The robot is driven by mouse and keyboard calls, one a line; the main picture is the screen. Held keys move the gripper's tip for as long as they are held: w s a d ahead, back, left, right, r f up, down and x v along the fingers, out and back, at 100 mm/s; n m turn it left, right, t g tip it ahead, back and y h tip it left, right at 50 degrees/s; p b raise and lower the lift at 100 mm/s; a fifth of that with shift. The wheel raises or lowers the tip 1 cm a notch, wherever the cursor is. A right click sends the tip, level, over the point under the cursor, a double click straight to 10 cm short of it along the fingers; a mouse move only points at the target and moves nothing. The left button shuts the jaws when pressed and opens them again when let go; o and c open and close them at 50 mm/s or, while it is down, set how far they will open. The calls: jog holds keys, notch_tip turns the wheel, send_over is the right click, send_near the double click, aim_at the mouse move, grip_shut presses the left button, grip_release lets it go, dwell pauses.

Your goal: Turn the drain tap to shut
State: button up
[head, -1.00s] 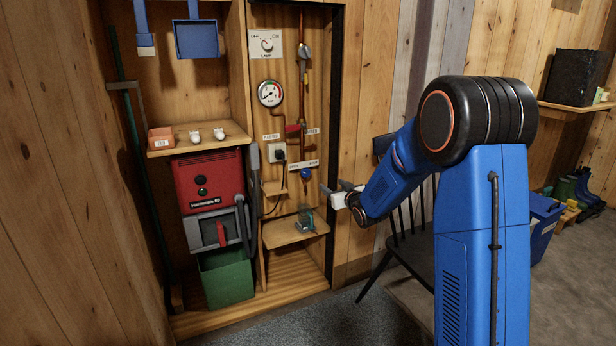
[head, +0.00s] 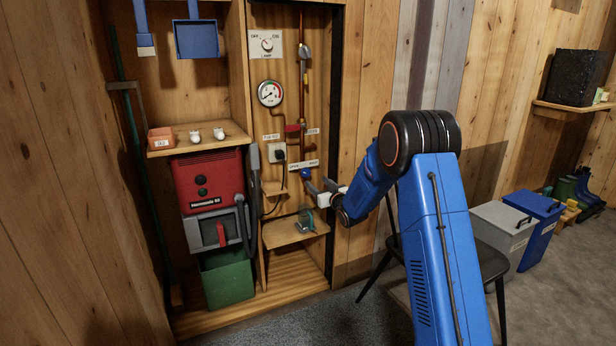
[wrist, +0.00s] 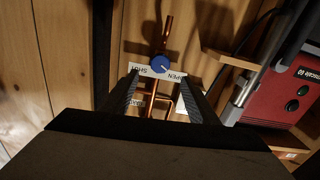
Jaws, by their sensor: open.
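The drain tap is a round blue knob (head: 306,173) low on the copper pipe in the cabinet. It also shows in the wrist view (wrist: 160,64), where a label plate behind it reads SHUT at the left and OPEN at the right, both upside down. A small pale mark on the knob seems to point towards OPEN. My gripper (head: 318,188) is open and empty, just in front and to the right of the knob. In the wrist view its two fingers (wrist: 160,78) stand either side of the knob, apart from it.
A small shelf (head: 288,234) with a small greenish object sits below. A red machine (head: 209,180) stands at the left, and a gauge (head: 270,93) and lamp dial (head: 266,43) are above. The cabinet's dark right edge is close to my gripper. A black chair (head: 484,262) stands behind my arm.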

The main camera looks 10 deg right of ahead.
aim_at(307, 174)
jog(key=x, duration=1)
jog(key=c, duration=1)
